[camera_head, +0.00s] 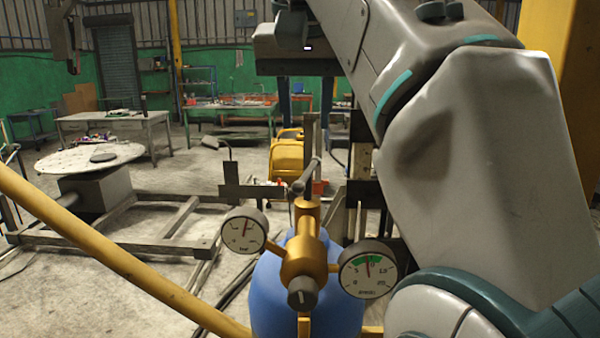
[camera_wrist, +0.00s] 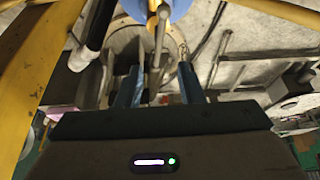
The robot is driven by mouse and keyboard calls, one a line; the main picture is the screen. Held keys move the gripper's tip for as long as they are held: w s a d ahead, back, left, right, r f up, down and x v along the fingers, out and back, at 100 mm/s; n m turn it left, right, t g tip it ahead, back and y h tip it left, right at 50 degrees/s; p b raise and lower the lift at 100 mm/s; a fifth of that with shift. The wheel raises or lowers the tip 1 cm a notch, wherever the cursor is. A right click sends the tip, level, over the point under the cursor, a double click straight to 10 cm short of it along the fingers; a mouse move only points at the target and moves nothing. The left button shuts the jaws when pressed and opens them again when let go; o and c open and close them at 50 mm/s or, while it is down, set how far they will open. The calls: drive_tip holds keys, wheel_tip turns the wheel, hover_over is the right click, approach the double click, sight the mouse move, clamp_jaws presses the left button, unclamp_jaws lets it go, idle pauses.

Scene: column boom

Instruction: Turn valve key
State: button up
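The valve key (camera_head: 305,178) is a thin grey bar above the brass valve (camera_head: 303,250) of a blue gas cylinder (camera_head: 268,290). My gripper (camera_head: 306,112) hangs fingers down above and behind the key in the head view. Its two blue-padded fingers are well apart. In the wrist view, my gripper (camera_wrist: 160,68) is open and empty. The grey key (camera_wrist: 161,35) shows between the finger lines near the top, with the brass valve and blue cylinder (camera_wrist: 180,8) behind it. I see no finger touching the key. My forearm covers the right of the head view.
Two dial gauges (camera_head: 244,230) (camera_head: 368,268) stick out beside the valve. A yellow rail (camera_head: 110,255) crosses the lower left. A metal frame (camera_head: 130,240) and round table (camera_head: 88,158) stand on the left. Open floor lies beyond.

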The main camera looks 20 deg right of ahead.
sight(308, 170)
drive_tip(key=b+x, duration=0.1)
drive_tip(key=x, duration=1.1)
drive_tip(key=shift+d+f+b, duration=0.15)
drive_tip(key=shift+f+b, duration=0.1)
drive_tip(key=shift+b, duration=0.1)
